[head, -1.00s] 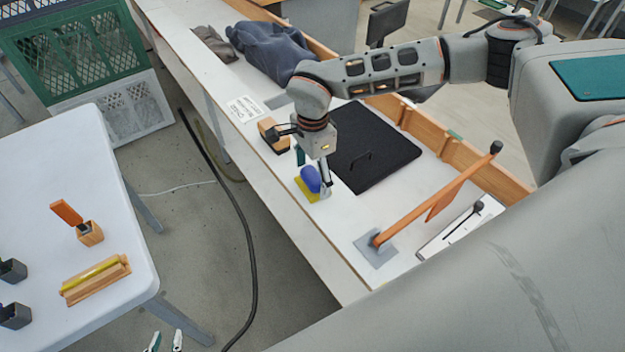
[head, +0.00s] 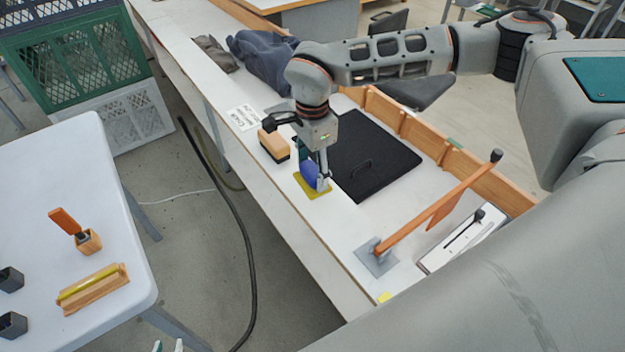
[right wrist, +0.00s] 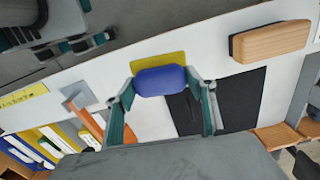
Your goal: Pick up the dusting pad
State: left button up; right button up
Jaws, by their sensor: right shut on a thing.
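The dusting pad (head: 308,174) has a rounded blue grip over a flat yellow base (head: 313,191). It is at the front of the white bench, and it also shows in the right wrist view (right wrist: 160,80). My right gripper (head: 322,180) is shut on the blue grip, with one finger at each end in the right wrist view (right wrist: 163,92). The yellow base appears slightly above the bench top; the gap underneath is hidden.
A wooden block with a dark underside (head: 273,145) lies close to the pad. A black mat (head: 375,155) lies behind it. An orange lever (head: 440,205) on a grey plate stands to the right. A white table (head: 60,190) holds wooden and dark items.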

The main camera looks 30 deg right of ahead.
aim_at(312, 168)
notch_tip(312, 168, up, 15)
jog(key=shift+b, duration=0.4)
